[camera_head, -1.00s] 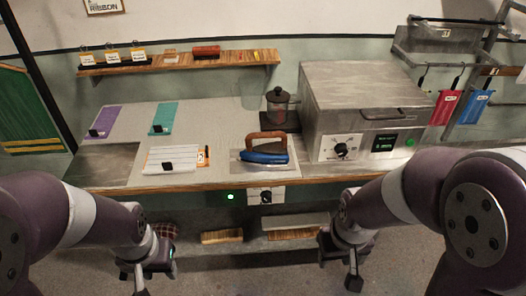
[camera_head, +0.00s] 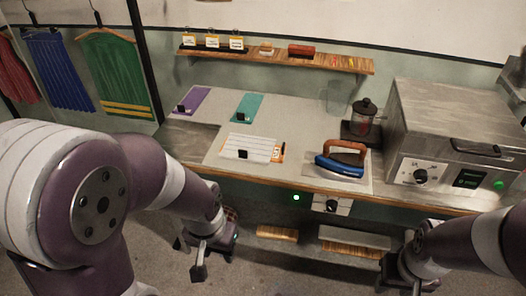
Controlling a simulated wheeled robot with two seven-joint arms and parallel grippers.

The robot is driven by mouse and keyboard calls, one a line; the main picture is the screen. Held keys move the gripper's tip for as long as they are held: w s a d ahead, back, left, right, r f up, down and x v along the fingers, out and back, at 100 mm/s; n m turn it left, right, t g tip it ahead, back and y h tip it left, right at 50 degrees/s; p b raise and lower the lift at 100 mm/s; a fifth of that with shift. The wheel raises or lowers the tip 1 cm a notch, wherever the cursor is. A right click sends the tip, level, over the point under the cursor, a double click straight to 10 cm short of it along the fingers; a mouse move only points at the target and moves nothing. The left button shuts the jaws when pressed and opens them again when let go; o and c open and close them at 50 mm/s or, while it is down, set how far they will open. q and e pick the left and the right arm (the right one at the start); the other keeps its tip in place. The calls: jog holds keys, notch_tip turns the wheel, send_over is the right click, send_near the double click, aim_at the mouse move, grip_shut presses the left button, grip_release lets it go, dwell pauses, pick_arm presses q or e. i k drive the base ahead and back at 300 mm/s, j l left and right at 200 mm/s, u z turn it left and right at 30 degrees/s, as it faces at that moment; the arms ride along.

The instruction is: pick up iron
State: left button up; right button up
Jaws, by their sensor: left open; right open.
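The iron (camera_head: 342,160) has a blue body and a brown handle. It rests on a pale plate (camera_head: 308,174) near the front edge of the workbench. My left gripper (camera_head: 206,258) is open and empty, low in front of the bench, left of the iron. My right gripper (camera_head: 398,277) is open, low in front of the bench, below and right of the iron. Neither gripper touches the iron. Part of the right gripper is cut off by the lower edge.
A white striped cloth (camera_head: 247,147) lies to the left. A shelf (camera_head: 300,59) runs along the wall. Brushes (camera_head: 277,232) lie under the bench.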

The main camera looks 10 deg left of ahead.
aim_at(347, 165)
jog(key=i+l, duration=1.2)
jog(key=l+u, duration=0.05)
